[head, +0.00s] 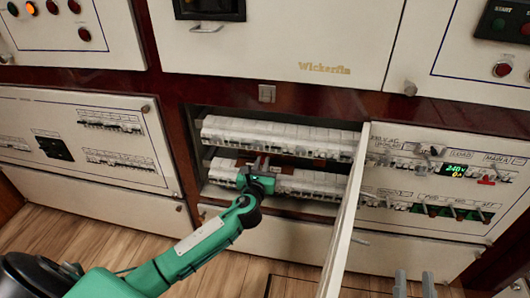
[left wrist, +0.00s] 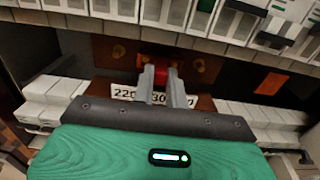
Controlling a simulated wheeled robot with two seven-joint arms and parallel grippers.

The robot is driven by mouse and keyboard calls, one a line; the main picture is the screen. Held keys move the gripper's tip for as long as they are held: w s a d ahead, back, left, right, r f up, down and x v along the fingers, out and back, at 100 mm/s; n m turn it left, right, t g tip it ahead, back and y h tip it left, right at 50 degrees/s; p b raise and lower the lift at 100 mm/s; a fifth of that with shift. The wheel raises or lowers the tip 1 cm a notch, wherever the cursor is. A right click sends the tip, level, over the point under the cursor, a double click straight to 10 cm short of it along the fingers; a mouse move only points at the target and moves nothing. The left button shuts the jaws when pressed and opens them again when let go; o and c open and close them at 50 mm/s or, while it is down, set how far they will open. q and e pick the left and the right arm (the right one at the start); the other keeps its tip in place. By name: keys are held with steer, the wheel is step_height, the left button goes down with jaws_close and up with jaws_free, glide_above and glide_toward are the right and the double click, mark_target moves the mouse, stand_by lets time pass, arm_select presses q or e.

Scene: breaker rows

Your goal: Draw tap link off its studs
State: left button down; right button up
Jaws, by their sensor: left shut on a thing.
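The tap link shows in the left wrist view as a red block (left wrist: 160,66) in front of a brown terminal board (left wrist: 102,54). Brass studs (left wrist: 118,51) show on the board to both sides of it. A white label strip (left wrist: 122,92) below reads 220, 230 and a partly covered number. My left gripper (left wrist: 163,76) is shut on the red link, one grey finger on each side. I cannot tell whether the link is still seated. In the head view my left gripper (head: 257,171) reaches into the open bay. My right gripper (head: 414,274) has two fingers apart at the bottom edge.
Rows of white breakers (head: 278,136) run above and beside the board, close around my left gripper. An open panel door (head: 345,225) stands out to the right of the bay. A panel with a green display (head: 455,169) is further right. Wooden floor (head: 215,272) lies in front.

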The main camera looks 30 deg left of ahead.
arm_select(q)
steer(key=p+v, duration=0.3)
steer(key=v, duration=0.7)
stand_by(0.9)
stand_by(0.4)
